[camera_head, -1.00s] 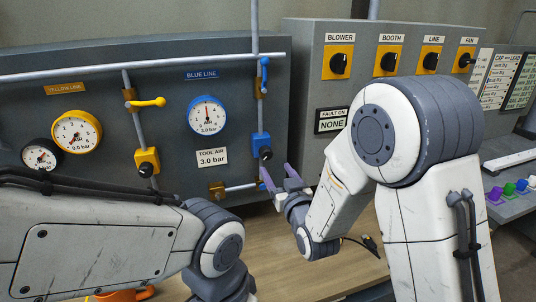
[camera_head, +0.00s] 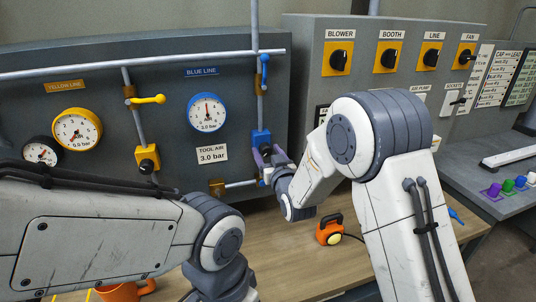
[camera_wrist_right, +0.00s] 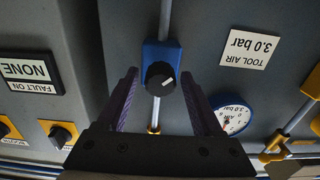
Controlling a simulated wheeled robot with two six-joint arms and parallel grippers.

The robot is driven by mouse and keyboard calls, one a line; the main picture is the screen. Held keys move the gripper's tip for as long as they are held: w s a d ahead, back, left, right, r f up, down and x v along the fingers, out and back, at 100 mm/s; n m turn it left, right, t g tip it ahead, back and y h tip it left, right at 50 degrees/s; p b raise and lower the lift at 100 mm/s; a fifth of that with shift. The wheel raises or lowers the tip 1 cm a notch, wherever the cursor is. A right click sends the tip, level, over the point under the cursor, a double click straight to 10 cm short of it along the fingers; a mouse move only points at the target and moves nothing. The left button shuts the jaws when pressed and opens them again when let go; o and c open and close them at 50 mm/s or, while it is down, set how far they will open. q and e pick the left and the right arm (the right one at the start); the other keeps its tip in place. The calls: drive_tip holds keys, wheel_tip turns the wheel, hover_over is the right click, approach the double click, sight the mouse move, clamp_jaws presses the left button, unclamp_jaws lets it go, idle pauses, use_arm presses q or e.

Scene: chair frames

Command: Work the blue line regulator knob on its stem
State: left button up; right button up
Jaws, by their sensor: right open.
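The blue line regulator (camera_head: 261,137) is a blue block on a vertical pipe, below the blue line gauge (camera_head: 207,113), whose needle points about straight up. In the right wrist view the regulator's black round knob (camera_wrist_right: 160,77) with a white mark faces me. My right gripper (camera_wrist_right: 160,80) is open, with one purple finger on each side of the knob; no contact shows. In the head view the gripper (camera_head: 268,157) is just in front of the regulator and hides its knob. My left arm crosses the lower left; its gripper is out of view.
Left of the regulator are a yellow line regulator (camera_head: 147,158), a yellow valve handle (camera_head: 148,99) and a "TOOL AIR 3.0 bar" label (camera_head: 212,154). A switch cabinet (camera_head: 304,70) stands at right. An orange lamp-like device (camera_head: 331,229) sits on the wooden bench (camera_head: 290,262).

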clamp_jaws()
drive_tip(key=shift+w+a, duration=0.1)
drive_tip(key=shift+w, duration=0.25)
drive_tip(key=shift+o, duration=1)
unclamp_jaws()
